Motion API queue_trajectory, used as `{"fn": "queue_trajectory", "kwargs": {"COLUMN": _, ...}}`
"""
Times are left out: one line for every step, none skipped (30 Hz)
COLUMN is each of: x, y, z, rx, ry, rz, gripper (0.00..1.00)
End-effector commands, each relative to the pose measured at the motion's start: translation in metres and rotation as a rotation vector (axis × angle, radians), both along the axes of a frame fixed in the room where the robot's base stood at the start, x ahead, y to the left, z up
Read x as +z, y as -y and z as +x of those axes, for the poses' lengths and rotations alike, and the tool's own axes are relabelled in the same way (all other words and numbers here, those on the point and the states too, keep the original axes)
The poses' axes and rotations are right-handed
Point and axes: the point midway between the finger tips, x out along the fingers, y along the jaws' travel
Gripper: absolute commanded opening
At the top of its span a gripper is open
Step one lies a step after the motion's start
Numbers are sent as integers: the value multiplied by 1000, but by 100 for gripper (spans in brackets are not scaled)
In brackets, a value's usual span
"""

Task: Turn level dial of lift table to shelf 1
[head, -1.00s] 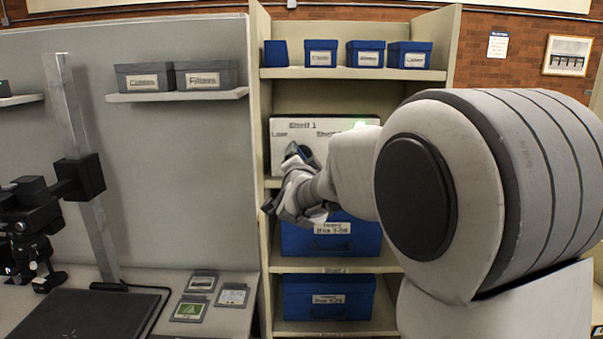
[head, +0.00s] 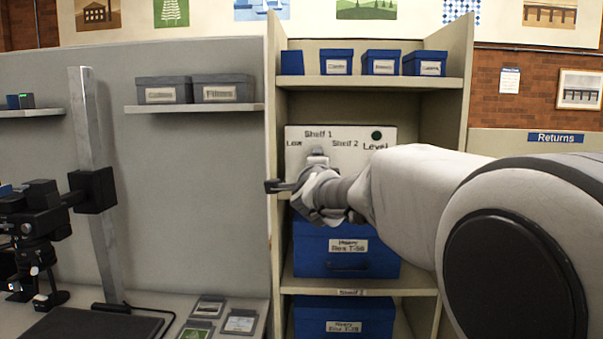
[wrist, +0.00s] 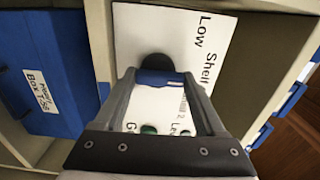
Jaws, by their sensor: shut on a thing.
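The white dial panel (head: 350,163) stands in the shelf unit, marked Low, Shelf 1, Shelf 2 and Level. A dark green round lamp (head: 377,135) is at its upper right. In the wrist view the panel (wrist: 200,55) shows a dark round dial base (wrist: 157,62) with a blue grip bar (wrist: 160,77). My gripper (wrist: 160,82) is shut on this bar, one finger at each end. In the head view my gripper (head: 317,172) covers most of the dial. I cannot tell which mark the dial points to.
A blue box (head: 347,250) sits on the shelf below the panel, with another blue box (head: 345,316) beneath. Small blue boxes (head: 380,63) line the top shelf. The unit's side walls stand close on both sides. A desk with a camera stand (head: 95,190) is at left.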

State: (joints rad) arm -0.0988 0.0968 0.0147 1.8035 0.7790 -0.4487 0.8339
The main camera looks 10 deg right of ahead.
Motion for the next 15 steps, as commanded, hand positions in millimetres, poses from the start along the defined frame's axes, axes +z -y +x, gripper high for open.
{"fn": "queue_trajectory", "kwargs": {"x": -1, "y": 0, "z": 0, "rx": 0, "ry": 1, "rz": 4, "gripper": 17}}
{"fn": "queue_trajectory", "kwargs": {"x": 0, "y": 0, "z": 0, "rx": 0, "ry": 1, "rz": 6, "gripper": 17}}
{"fn": "queue_trajectory", "kwargs": {"x": 0, "y": 0, "z": 0, "rx": 0, "ry": 2, "rz": 8, "gripper": 17}}
{"fn": "queue_trajectory", "kwargs": {"x": 0, "y": 0, "z": 0, "rx": 0, "ry": 2, "rz": 9, "gripper": 17}}
{"fn": "queue_trajectory", "kwargs": {"x": 0, "y": 0, "z": 0, "rx": 0, "ry": 2, "rz": 9, "gripper": 17}}
{"fn": "queue_trajectory", "kwargs": {"x": 0, "y": 0, "z": 0, "rx": 0, "ry": 1, "rz": 10, "gripper": 17}}
{"fn": "queue_trajectory", "kwargs": {"x": 0, "y": 0, "z": 0, "rx": 0, "ry": 2, "rz": 10, "gripper": 17}}
{"fn": "queue_trajectory", "kwargs": {"x": 0, "y": 0, "z": 0, "rx": 0, "ry": 1, "rz": 9, "gripper": 17}}
{"fn": "queue_trajectory", "kwargs": {"x": 0, "y": 0, "z": 0, "rx": 0, "ry": 1, "rz": 9, "gripper": 17}}
{"fn": "queue_trajectory", "kwargs": {"x": 0, "y": 0, "z": 0, "rx": 0, "ry": 2, "rz": 9, "gripper": 17}}
{"fn": "queue_trajectory", "kwargs": {"x": 0, "y": 0, "z": 0, "rx": 0, "ry": 1, "rz": 9, "gripper": 17}}
{"fn": "queue_trajectory", "kwargs": {"x": 0, "y": 0, "z": 0, "rx": 0, "ry": 2, "rz": 9, "gripper": 17}}
{"fn": "queue_trajectory", "kwargs": {"x": 0, "y": 0, "z": 0, "rx": 0, "ry": 2, "rz": 9, "gripper": 17}}
{"fn": "queue_trajectory", "kwargs": {"x": 0, "y": 0, "z": 0, "rx": 0, "ry": 2, "rz": 9, "gripper": 78}}
{"fn": "queue_trajectory", "kwargs": {"x": 0, "y": 0, "z": 0, "rx": 0, "ry": 2, "rz": 9, "gripper": 85}}
